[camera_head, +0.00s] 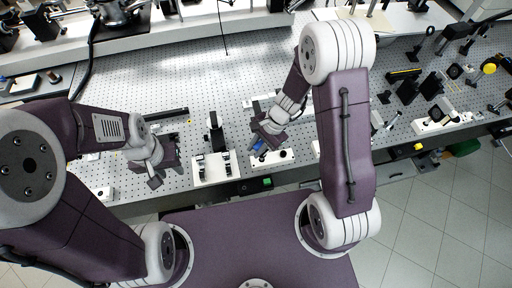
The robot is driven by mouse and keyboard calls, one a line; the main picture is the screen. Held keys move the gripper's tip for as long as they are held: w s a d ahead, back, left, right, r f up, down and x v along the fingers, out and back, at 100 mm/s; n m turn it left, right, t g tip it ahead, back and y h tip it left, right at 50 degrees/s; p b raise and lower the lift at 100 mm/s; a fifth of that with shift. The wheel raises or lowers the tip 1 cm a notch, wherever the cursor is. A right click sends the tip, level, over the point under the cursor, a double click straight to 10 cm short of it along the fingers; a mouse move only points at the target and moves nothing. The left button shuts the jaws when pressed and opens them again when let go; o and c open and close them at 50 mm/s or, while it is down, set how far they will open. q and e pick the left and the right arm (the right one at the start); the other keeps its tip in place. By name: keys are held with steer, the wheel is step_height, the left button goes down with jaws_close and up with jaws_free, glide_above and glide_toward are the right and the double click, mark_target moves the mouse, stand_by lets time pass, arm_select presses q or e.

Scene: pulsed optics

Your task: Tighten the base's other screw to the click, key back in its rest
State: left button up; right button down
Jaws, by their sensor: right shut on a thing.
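My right gripper (262,143) is over the front middle of the perforated table, shut on a small blue-handled item (259,149) that looks like the key. It is just above a white base plate (285,157) with dark screw-like spots; whether the key's tip touches a screw is too small to tell. My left gripper (164,170) hangs over the table's front left, its dark fingers apart and nothing visible between them. A white block with dark clips (229,173), perhaps the key's rest, stands between the grippers at the front edge.
A dark upright mount (214,131) stands behind the white block. A black bar (166,115) lies behind my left gripper. Several optics mounts crowd the right, including one on a white base (443,123). The perforated table (225,80) is clear at the back middle.

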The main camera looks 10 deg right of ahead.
steer(key=shift+f, duration=0.3)
steer(key=c, duration=1.2)
jaws_free()
steer(key=v, duration=0.9)
steer(key=shift+r, duration=0.1)
step_height(320, 180, up, 4)
steer(key=p, duration=0.4)
